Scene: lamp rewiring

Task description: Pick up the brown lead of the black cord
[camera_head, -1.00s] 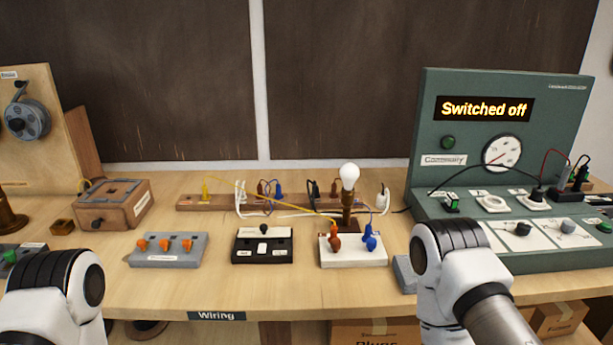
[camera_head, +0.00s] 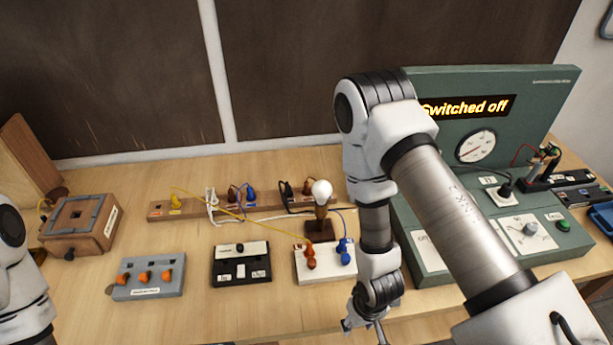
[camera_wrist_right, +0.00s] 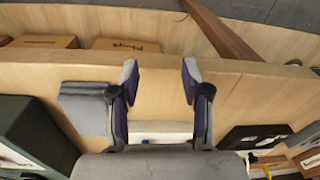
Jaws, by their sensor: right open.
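Colored plugs stand on a wooden rail (camera_head: 270,208) at the back of the bench. A brown lead plug (camera_head: 307,186) stands beside a dark plug (camera_head: 287,189), with black cord near them. Another brown plug (camera_head: 232,192) stands beside a blue one (camera_head: 251,194). Which brown lead belongs to the black cord is not fully clear. My right gripper (camera_head: 364,324) points down near the bench's front edge, well away from the rail. The right wrist view shows this gripper (camera_wrist_right: 159,70) open with nothing between its fingers. My left arm shows at the left edge, its gripper out of view.
A lamp bulb (camera_head: 321,192) on a brown stand is between the rail and a white block (camera_head: 313,271) with orange and blue plugs. Black (camera_head: 240,273) and grey (camera_head: 147,290) blocks sit leftward. The green test panel (camera_head: 545,105) reads "Switched off". A grey pad (camera_wrist_right: 85,108) lies near my right gripper.

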